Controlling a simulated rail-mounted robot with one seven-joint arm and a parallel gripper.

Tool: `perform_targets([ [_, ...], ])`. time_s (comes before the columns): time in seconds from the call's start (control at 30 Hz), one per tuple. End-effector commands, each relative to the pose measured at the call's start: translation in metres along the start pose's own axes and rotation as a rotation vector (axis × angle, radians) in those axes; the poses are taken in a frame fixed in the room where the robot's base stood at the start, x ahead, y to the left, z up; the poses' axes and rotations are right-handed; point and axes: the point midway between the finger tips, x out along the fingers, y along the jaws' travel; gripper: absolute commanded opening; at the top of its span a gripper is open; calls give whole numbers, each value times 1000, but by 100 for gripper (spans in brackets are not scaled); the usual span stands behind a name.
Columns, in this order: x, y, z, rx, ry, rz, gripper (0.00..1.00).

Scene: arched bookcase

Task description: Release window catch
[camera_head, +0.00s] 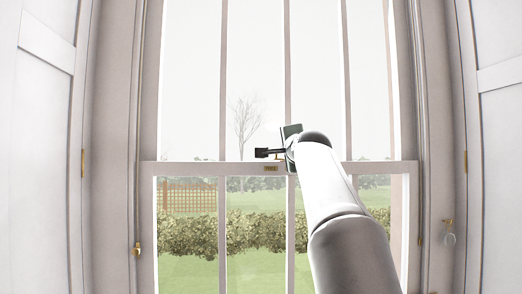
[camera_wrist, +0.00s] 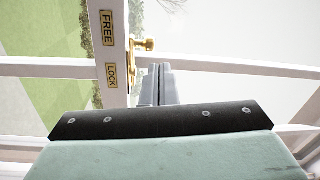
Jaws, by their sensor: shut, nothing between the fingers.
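The brass window catch (camera_wrist: 143,45), with a round knob, shows in the wrist view at the window's meeting rail. Beside it are two brass plates, FREE (camera_wrist: 108,27) and LOCK (camera_wrist: 112,75). My gripper (camera_wrist: 160,70) is shut and empty, its fingertips close by the catch's knob. I cannot tell whether they touch it. In the head view my gripper (camera_head: 262,153) is just above the rail (camera_head: 215,169) of the tall sash window, over a small brass plate (camera_head: 270,168). My wrist and arm hide part of the rail there.
White panelled shutters stand at the left (camera_head: 42,130) and right (camera_head: 500,130). A brass fitting (camera_head: 137,249) is on the left frame, and a ring handle (camera_head: 448,238) hangs at the right. Glazing bars and glass lie close behind my gripper.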

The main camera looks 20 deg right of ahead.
Motion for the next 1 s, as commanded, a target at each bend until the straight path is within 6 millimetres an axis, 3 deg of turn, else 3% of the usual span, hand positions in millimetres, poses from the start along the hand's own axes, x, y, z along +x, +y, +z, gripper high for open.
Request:
perform_targets([
  [0.03,-5,-2,-6,0,3,-3,0],
  [0.63,-37,-12,78,-4,1,-6,0],
  [1.0,-42,-17,85,-3,7,-5,0],
])
